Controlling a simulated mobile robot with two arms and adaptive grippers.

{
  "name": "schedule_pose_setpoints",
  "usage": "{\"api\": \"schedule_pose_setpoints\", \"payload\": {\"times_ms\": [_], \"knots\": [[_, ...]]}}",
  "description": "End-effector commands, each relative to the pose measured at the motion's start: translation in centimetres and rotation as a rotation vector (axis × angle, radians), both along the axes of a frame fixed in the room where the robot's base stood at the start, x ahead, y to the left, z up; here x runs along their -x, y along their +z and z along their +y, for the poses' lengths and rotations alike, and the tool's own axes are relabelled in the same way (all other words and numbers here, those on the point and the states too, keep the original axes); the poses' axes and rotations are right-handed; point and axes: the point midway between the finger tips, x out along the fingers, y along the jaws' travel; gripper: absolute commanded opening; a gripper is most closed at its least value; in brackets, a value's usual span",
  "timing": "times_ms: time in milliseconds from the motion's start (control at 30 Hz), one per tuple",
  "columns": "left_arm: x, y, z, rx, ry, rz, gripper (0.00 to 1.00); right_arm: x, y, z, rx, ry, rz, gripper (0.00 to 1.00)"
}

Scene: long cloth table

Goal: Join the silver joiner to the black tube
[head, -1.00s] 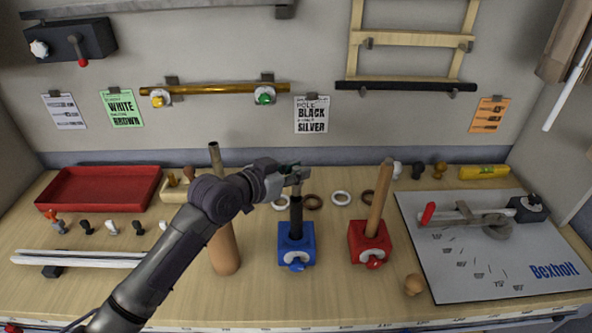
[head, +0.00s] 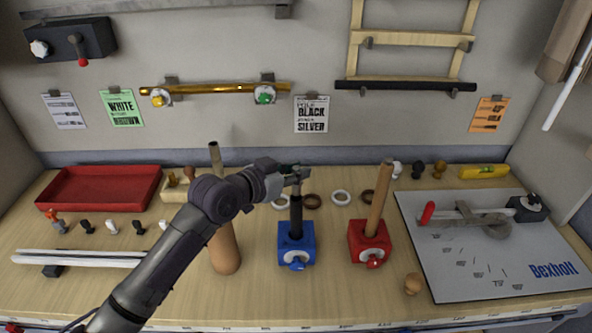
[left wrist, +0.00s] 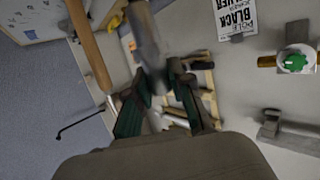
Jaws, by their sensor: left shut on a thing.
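The black tube (head: 295,215) stands upright in a blue clamp block (head: 296,245) near the middle of the table. My left gripper (head: 297,172) is directly above the tube and shut on the silver joiner (head: 296,187). The joiner is mostly hidden by the fingers in the head view; its lower part is in line with the tube's top. I cannot tell whether it is seated on the tube. In the left wrist view the joiner (left wrist: 147,38) is a blurred silver cylinder between the green-sided fingers (left wrist: 160,78). My right gripper is not in view.
A red clamp block (head: 369,240) holding a wooden pole (head: 380,197) stands close on the right. Several rings lie behind the blocks. A grey board (head: 545,245) is at right, a red tray (head: 100,190) at left.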

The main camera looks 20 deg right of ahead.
Motion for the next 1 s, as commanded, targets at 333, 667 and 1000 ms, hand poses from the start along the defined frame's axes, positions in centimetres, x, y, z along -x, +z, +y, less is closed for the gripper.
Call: {"api": "schedule_pose_setpoints", "payload": {"times_ms": [333,667,1000], "knots": [[0.0,0.0,0.0,0.001,0.000,0.000,0.00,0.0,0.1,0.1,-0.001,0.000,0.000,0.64],[0.0,-0.4,0.0,0.001,0.000,0.000,0.00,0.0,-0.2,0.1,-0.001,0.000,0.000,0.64],[0.0,-1.3,0.0,0.001,0.000,0.000,0.00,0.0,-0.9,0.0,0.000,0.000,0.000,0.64]]}}
